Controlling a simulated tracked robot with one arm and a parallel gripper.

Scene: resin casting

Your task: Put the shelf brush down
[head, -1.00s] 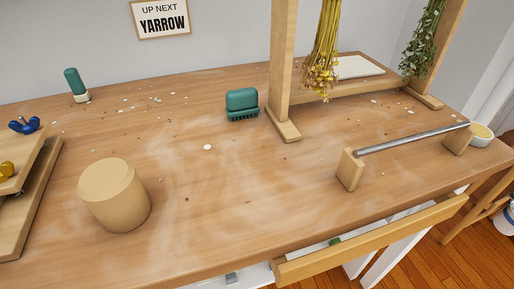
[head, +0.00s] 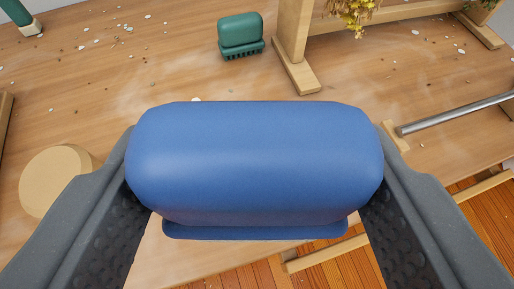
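A blue brush (head: 255,160) with a rounded block handle fills the middle of the head view. My gripper (head: 256,185) is shut on it, with one dark finger against each end. The brush is held up in front of the camera, above the table top (head: 150,75). Its bristles are hidden below the handle. It hides the middle of the table behind it.
A green brush (head: 240,34) stands on the table near a wooden frame (head: 294,45) with hanging dried flowers. A round wooden block (head: 55,180) is at left, a metal rail (head: 455,116) at right. Small crumbs (head: 83,44) lie scattered at the back left.

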